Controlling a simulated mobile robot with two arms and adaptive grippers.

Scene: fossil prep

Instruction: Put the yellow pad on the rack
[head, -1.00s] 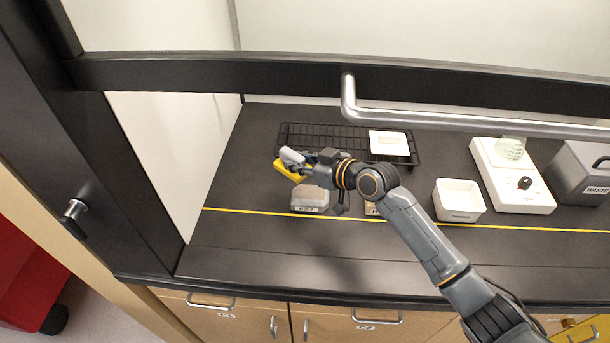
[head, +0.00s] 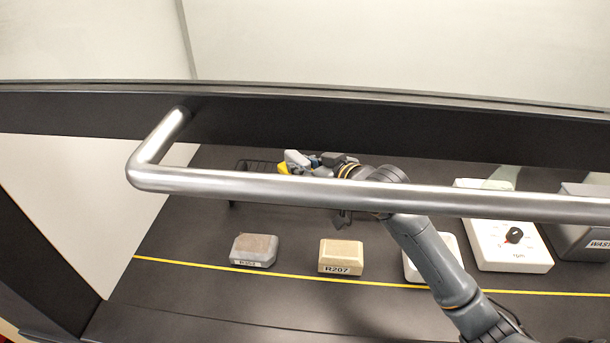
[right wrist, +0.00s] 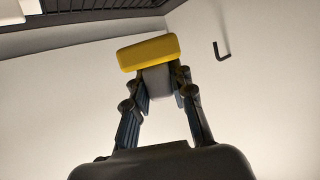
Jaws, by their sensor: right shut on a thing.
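My right gripper (head: 305,162) is shut on the yellow pad (head: 284,168), which is partly hidden behind the metal handle in the head view. In the right wrist view the yellow pad (right wrist: 148,51) sticks out past the fingertips (right wrist: 160,80), with a grey part between the fingers. The black wire rack (head: 245,167) is at the back, mostly hidden by the handle and frame. My left gripper is not in view.
The metal handle (head: 240,184) and dark sash frame (head: 330,125) cross in front. A grey block (head: 254,250), a tan block labelled R207 (head: 341,257), a white bin (head: 447,250), a white dial device (head: 505,245) and a waste box (head: 588,225) stand on the dark bench.

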